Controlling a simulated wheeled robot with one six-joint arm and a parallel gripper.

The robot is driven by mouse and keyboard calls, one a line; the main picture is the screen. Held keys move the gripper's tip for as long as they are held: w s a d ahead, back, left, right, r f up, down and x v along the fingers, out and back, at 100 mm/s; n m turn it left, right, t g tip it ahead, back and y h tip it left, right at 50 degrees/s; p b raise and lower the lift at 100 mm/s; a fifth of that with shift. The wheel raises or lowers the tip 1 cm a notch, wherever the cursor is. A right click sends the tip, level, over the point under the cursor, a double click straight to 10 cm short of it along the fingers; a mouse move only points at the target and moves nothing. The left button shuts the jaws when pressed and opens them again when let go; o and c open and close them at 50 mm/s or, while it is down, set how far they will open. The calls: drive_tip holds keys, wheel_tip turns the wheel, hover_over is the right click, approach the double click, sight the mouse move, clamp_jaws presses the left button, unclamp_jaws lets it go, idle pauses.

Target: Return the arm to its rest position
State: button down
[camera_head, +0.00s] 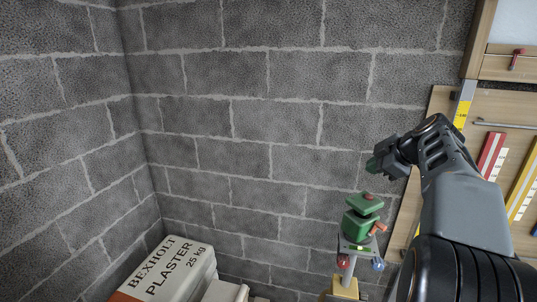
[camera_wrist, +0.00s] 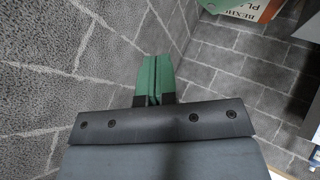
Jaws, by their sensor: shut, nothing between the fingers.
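My gripper (camera_head: 374,165) is at the right of the head view, at the end of my raised grey and black arm. It points left, in front of the grey block wall. In the wrist view its two green fingertips (camera_wrist: 152,80) are together with nothing between them. It touches nothing that I can see. Below it in the head view is a green device (camera_head: 361,226) with an orange handle, on a grey post with red and blue knobs.
A plaster bag (camera_head: 170,268) lies at the lower left of the head view; its top also shows in the wrist view (camera_wrist: 242,10). A wooden board (camera_head: 521,140) with red and yellow strips stands at the right. The block wall (camera_head: 250,120) is bare between them.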

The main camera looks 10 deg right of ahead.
drive_tip(key=s+a+f+m+g, duration=0.2)
drive_tip(key=s+a+f+m, duration=0.15)
drive_tip(key=a, duration=0.35)
drive_tip(key=s+a+f+m+g, duration=0.1)
drive_tip(key=s+a+f+m, duration=0.2)
drive_tip(key=a, duration=0.5)
drive_tip(key=s+a+f+m+h, duration=0.1)
drive_tip(key=s+a+f+m, duration=0.1)
drive_tip(key=s+a+f, duration=0.2)
drive_tip(key=s+a+f+m+g+h, duration=0.1)
drive_tip(key=s+a+f+m, duration=0.2)
drive_tip(key=s+f, duration=0.4)
drive_tip(key=shift+a+f+h, duration=0.3)
drive_tip(key=shift+a+f, duration=0.05)
drive_tip(key=shift+f, duration=0.4)
drive_tip(key=shift+m, duration=0.25)
